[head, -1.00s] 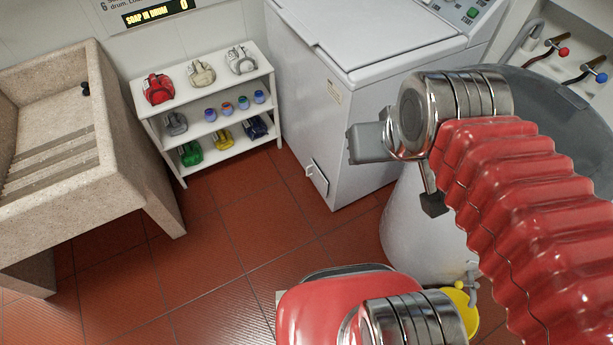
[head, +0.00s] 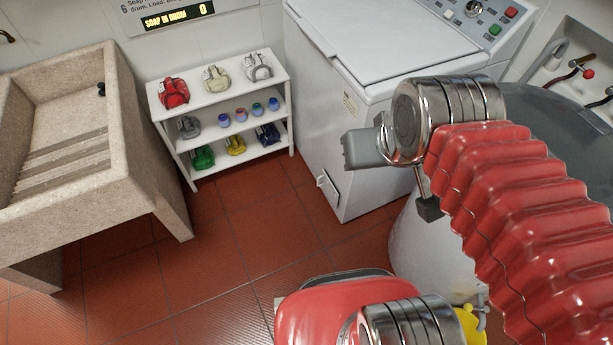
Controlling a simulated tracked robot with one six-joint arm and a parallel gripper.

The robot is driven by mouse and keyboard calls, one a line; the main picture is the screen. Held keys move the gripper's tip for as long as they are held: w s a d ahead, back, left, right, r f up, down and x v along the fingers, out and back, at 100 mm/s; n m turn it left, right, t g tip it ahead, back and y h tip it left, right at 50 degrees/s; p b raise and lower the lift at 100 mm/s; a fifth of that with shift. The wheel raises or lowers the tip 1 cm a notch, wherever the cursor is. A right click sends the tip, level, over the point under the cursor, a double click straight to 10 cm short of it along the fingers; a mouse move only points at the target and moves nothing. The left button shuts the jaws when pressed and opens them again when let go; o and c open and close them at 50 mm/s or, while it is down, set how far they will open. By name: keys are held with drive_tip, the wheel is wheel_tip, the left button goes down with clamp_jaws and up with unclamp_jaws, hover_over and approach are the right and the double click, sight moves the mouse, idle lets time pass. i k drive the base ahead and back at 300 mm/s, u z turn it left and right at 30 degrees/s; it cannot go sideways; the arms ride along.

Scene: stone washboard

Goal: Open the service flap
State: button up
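The service flap (head: 329,190) is a small white panel low on the front of the white washing machine (head: 378,110), near the floor. It has a white handle and a dark line along its edge. It looks closed, though it is small in view. My gripper (head: 395,180) is at the end of my red ribbed arm, past the chrome wrist joint. Only a grey part and a dark block on a thin rod show there. The fingertips cannot be made out.
A stone washboard sink (head: 150,165) is at the left. A large grey-white tub (head: 408,250) is behind my arm at the right. Red tiled floor (head: 235,235) is open in front of the flap.

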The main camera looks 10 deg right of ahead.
sight(331, 190)
drive_tip(key=u, duration=0.4)
drive_tip(key=i, duration=0.55)
drive_tip(key=u, duration=0.6)
drive_tip(key=i, duration=0.75)
